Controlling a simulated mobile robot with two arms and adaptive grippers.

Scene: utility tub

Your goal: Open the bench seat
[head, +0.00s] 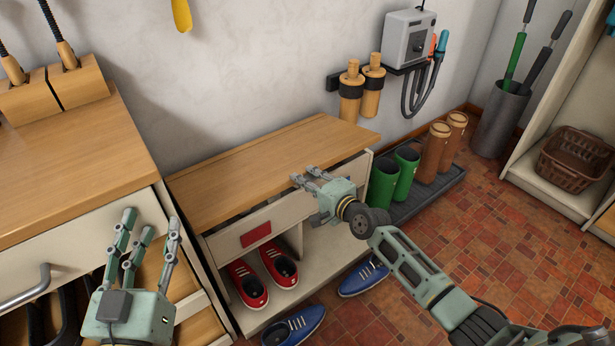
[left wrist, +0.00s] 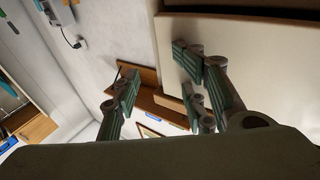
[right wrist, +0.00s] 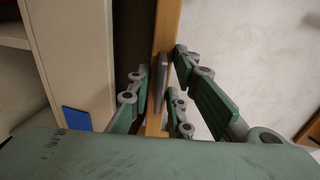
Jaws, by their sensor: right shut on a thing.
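The bench seat (head: 265,165) is a wooden lid on a white shoe bench (head: 230,240). A dark gap shows between the lid's front edge and the white front panel, so the lid stands slightly raised. My right gripper (head: 308,177) is at the lid's front edge, right of its middle. In the right wrist view, its fingers lie on both sides of the wooden lid edge (right wrist: 166,40), by a small grey plate. My left gripper (head: 148,232) is open and empty, in front of the wooden-topped cabinet to the left of the bench.
Red shoes (head: 262,277) stand inside the bench; blue shoes (head: 363,276) lie on the tiled floor before it. Green boots (head: 393,177) and brown boots (head: 440,150) stand on a dark tray at right. Bottles (head: 352,92) hang on the wall behind. The cabinet (head: 70,170) borders the left.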

